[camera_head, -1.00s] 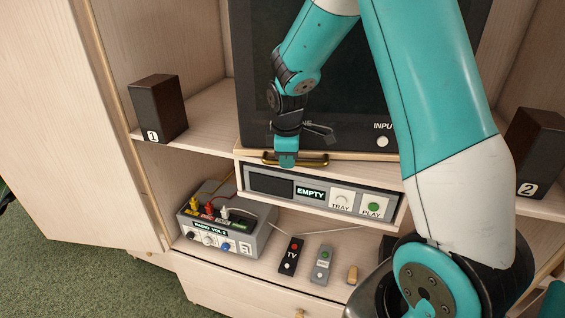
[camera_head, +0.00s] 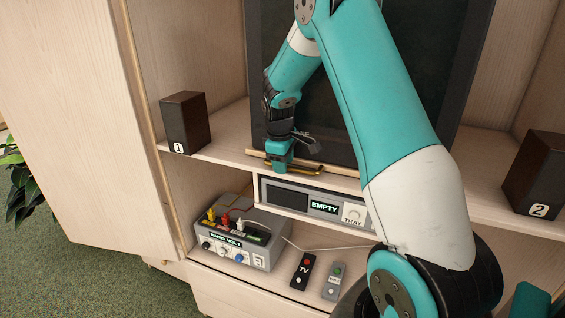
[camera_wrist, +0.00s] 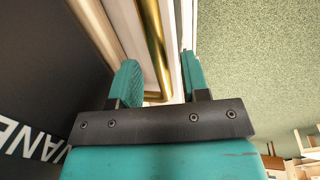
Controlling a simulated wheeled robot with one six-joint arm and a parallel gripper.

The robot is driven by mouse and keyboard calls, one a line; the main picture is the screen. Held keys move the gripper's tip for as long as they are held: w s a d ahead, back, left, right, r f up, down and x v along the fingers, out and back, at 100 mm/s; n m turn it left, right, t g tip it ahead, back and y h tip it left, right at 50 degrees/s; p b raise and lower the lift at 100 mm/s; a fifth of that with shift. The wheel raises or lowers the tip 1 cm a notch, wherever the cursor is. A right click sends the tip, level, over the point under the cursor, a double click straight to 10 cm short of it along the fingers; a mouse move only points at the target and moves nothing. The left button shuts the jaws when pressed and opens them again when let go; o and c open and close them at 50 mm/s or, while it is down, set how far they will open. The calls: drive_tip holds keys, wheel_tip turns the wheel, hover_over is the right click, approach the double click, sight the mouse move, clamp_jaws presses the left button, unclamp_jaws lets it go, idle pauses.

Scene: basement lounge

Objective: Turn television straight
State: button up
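The television (camera_head: 400,70) is a large dark screen on the cabinet's middle shelf, partly hidden by my arm. Its lower edge runs roughly along the shelf's front edge, as far as it shows. A brass bar handle (camera_head: 309,170) is at the front of a pale board beneath it. My gripper (camera_head: 279,158) is at the handle's left part. In the wrist view, the brass handle (camera_wrist: 153,45) lies between the two spread fingers (camera_wrist: 160,80), with gaps visible. White lettering on a dark face shows at the left there.
Speaker 1 (camera_head: 186,122) stands left and speaker 2 (camera_head: 536,175) right on the shelf. Below are a player marked EMPTY (camera_head: 288,196), a grey switch box (camera_head: 235,250) and two remotes (camera_head: 303,270). Green carpet (camera_head: 110,270) lies free at the left.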

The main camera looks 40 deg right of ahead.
drive_tip(key=s+a+r+b, duration=0.1)
drive_tip(key=a+r+b, duration=0.2)
drive_tip(key=r, duration=1.4)
drive_tip(key=shift+s+b, duration=0.2)
drive_tip(key=shift+b, duration=0.25)
